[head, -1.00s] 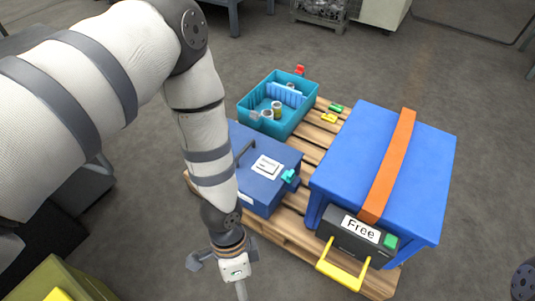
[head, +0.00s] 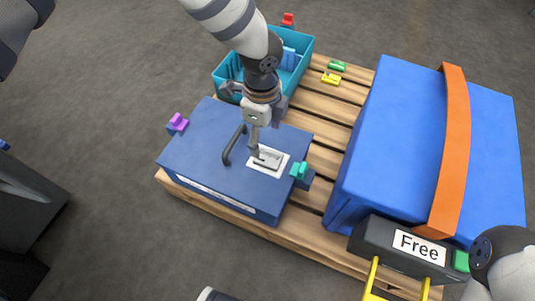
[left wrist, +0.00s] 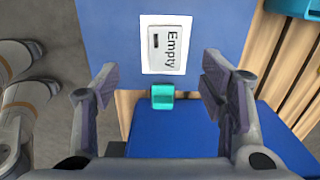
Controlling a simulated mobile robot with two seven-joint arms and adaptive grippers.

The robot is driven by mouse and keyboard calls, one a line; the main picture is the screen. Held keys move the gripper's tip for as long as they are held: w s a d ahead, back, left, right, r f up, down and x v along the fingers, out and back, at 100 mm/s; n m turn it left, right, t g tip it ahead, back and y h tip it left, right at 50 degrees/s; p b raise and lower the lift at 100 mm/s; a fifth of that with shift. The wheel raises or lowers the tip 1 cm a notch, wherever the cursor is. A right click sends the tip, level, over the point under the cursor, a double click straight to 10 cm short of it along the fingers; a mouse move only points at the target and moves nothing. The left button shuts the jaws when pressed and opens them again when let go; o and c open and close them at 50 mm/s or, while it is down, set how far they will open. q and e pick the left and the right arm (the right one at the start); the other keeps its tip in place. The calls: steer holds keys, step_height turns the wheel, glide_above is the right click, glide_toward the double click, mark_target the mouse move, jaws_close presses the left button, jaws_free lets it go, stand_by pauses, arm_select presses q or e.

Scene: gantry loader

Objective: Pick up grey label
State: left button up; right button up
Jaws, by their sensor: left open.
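The grey label (head: 269,160), in a white frame, lies on the lid of the dark blue box (head: 195,150). In the left wrist view the label (left wrist: 166,48) reads "Empty". My left gripper (head: 254,146) is over the lid at the label's left edge, and it partly hides that edge. In the left wrist view the fingers of this gripper (left wrist: 160,85) are wide apart with nothing between them, and the label shows ahead of them. I cannot tell whether a fingertip touches the lid. My right gripper is not in view.
A dark handle (head: 232,145) stands beside the label and a teal latch (head: 300,170) sits at the lid's edge. A large blue case (head: 385,130) with an orange strap (head: 455,140) and a "Free" plate (head: 418,246) stands to the right. A teal bin (head: 300,62) is behind.

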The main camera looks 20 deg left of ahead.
mark_target(265, 156)
arm_select(q)
steer(key=f+b, duration=0.1)
steer(key=f, duration=0.2)
steer(key=f+b, duration=0.1)
steer(key=f, duration=0.2)
steer(key=f+b, duration=0.1)
steer(key=f, duration=0.2)
steer(key=shift+w+f+b, duration=0.35)
steer(key=shift+f+b, duration=0.05)
steer(key=shift+r, duration=0.1)
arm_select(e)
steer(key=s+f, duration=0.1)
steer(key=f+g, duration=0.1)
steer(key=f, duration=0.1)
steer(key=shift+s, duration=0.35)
arm_select(q)
steer(key=c, duration=1.1)
